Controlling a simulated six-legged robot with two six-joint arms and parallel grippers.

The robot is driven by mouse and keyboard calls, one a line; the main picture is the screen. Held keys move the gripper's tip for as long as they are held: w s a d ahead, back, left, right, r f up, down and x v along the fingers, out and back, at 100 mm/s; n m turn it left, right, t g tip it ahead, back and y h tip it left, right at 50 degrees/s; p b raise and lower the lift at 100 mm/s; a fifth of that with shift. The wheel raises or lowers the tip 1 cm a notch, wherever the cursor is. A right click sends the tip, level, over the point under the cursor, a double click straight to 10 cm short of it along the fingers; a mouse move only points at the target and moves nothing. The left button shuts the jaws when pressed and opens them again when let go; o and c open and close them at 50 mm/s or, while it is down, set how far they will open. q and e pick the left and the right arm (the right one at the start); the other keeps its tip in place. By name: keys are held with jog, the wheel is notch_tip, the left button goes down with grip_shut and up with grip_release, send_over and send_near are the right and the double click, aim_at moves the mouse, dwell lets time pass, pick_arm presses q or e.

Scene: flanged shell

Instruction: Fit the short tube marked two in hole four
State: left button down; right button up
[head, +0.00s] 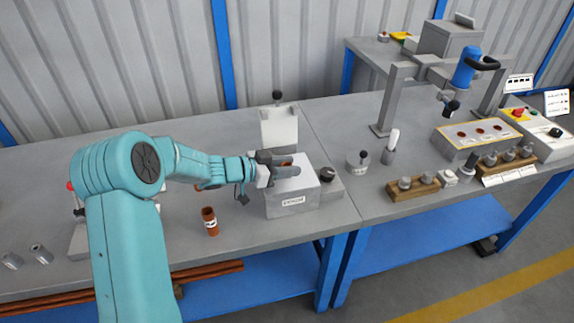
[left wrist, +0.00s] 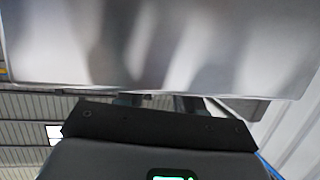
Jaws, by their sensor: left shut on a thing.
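My left gripper (head: 283,163) is at the top of a grey box with a white label (head: 293,201). Its jaws are shut on a small reddish-brown piece that looks like a tube, mostly hidden by the fingers; I cannot read a mark on it.
A pale upright plate (head: 279,127) stands behind the labelled box, and a dark knob (head: 327,172) is at its right. Wooden holders (head: 413,188) with grey pieces and a press with a blue part (head: 467,72) are on the right bench. Bare bench lies around the standing tube.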

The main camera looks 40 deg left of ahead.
pick_arm(q)
jog(key=shift+f, duration=0.15)
jog(key=c, duration=0.6)
grip_release()
jog(key=shift+c, duration=0.2)
jog(key=shift+f, duration=0.1)
jog(key=shift+s, duration=0.1)
jog(key=v, duration=0.7)
jog(key=shift+s+a+r, duration=0.15)
jog(key=shift+a+r, duration=0.1)
